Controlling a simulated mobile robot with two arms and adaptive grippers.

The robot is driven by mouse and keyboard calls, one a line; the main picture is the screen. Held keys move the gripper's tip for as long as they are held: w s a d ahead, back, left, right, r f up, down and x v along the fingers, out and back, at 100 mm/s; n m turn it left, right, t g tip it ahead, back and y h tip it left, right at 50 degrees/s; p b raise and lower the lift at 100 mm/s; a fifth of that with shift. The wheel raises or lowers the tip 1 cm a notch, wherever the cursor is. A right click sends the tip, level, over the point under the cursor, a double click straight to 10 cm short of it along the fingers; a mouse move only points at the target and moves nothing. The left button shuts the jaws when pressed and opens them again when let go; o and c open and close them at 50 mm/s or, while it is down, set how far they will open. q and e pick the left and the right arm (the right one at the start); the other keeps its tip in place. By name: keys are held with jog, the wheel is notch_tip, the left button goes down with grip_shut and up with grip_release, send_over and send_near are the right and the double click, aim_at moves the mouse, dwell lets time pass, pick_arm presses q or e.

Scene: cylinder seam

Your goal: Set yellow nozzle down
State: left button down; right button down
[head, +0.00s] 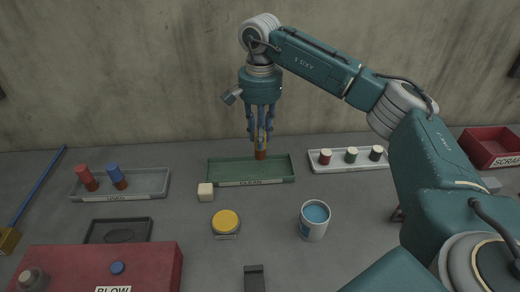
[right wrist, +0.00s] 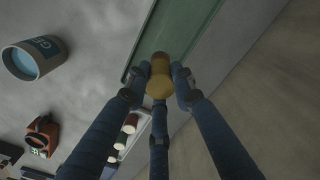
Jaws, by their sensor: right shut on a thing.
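The yellow nozzle (head: 261,141) is upright between the fingers of my right gripper (head: 260,137), with its brownish lower end over the green tray (head: 222,172). I cannot tell whether it touches the tray floor. In the right wrist view, the fingers of my right gripper (right wrist: 159,82) are closed around the yellow nozzle (right wrist: 160,76), with the green tray (right wrist: 152,35) beyond it. The green tray has a label on its front and holds nothing else that I can see. My left gripper is not in view.
A grey tray (head: 147,184) at left holds a red nozzle (head: 86,177) and a blue nozzle (head: 116,176). A white tray (head: 345,167) holds three small pots. A cream block (head: 205,192), yellow-topped round thing (head: 226,222) and blue-filled can (head: 314,221) stand in front.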

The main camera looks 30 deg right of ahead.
aim_at(260, 155)
notch_tip(260, 155, down, 2)
jog(key=shift+f, duration=0.1)
notch_tip(260, 155, down, 3)
jog(key=shift+f+p, duration=0.2)
jog(key=shift+p, duration=0.35)
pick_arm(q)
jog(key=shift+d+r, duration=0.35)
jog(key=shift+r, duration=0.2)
pick_arm(e)
jog(key=shift+f, duration=0.1)
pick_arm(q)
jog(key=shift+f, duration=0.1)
pick_arm(e)
jog(key=shift+f, duration=0.1)
jog(key=c, duration=1.5)
grip_release()
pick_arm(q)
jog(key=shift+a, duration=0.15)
pick_arm(e)
jog(key=shift+o, duration=0.2)
